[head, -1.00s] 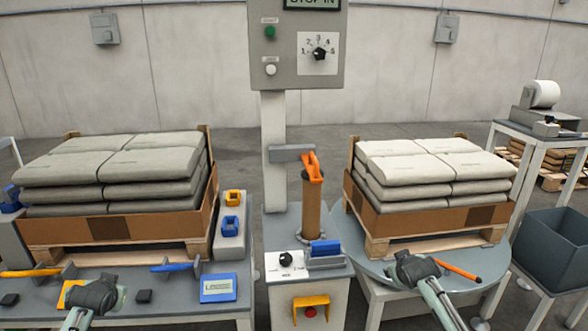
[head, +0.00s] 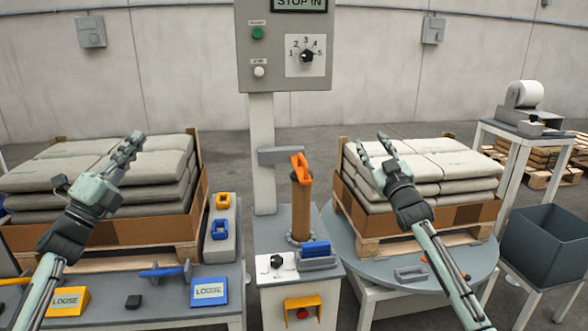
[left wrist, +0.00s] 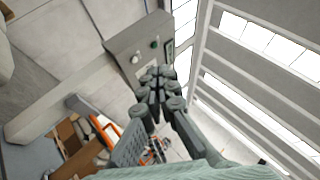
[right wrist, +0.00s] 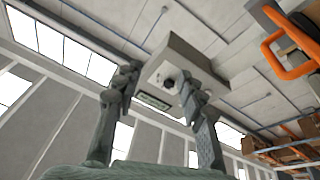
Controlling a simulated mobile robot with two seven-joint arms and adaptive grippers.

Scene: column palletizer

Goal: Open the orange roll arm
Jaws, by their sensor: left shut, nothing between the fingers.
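The orange roll arm (head: 301,167) is a bent orange bar on the grey bracket of the column, over the top of the brown roll (head: 301,210). It also shows in the right wrist view (right wrist: 283,45) at the upper right and in the left wrist view (left wrist: 104,132). My left gripper (head: 134,140) is raised over the left pallet's bags, shut and empty, apart from the arm. My right gripper (head: 372,143) is raised before the right pallet's bags, fingers spread and empty, to the right of the roll arm.
The control box (head: 284,45) tops the column above the roll. Bag stacks (head: 410,170) stand on pallets left and right; the right one is on a round turntable (head: 350,240). A dark bin (head: 545,250) is at the far right. Space between the roll and my left gripper looks clear.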

